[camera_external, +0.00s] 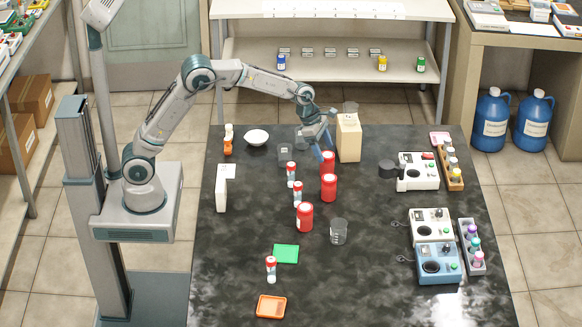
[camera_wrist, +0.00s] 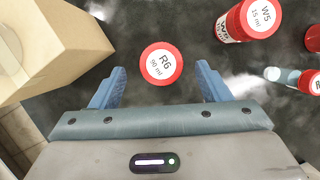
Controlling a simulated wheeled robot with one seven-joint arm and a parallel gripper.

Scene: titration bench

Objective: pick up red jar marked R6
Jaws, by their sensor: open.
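The red jar marked R6 (camera_wrist: 161,64) shows from above in the wrist view, with a round white label reading R6, 90 ml on its lid. My gripper (camera_wrist: 162,73) is open, with one blue finger on each side of the jar in that view and a visible gap on both sides. The jar is not held. In the external view my gripper (camera_external: 322,143) is over the back middle of the bench. The red jar just below it there (camera_external: 328,164) appears to be R6; its lid marking is too small to read.
A tan box (camera_external: 348,140) stands close beside R6; it fills the left of the wrist view (camera_wrist: 60,40). A red-lidded container marked W5 (camera_wrist: 248,18) stands to the right. More red jars (camera_external: 305,218) and a beaker (camera_external: 339,232) stand nearer.

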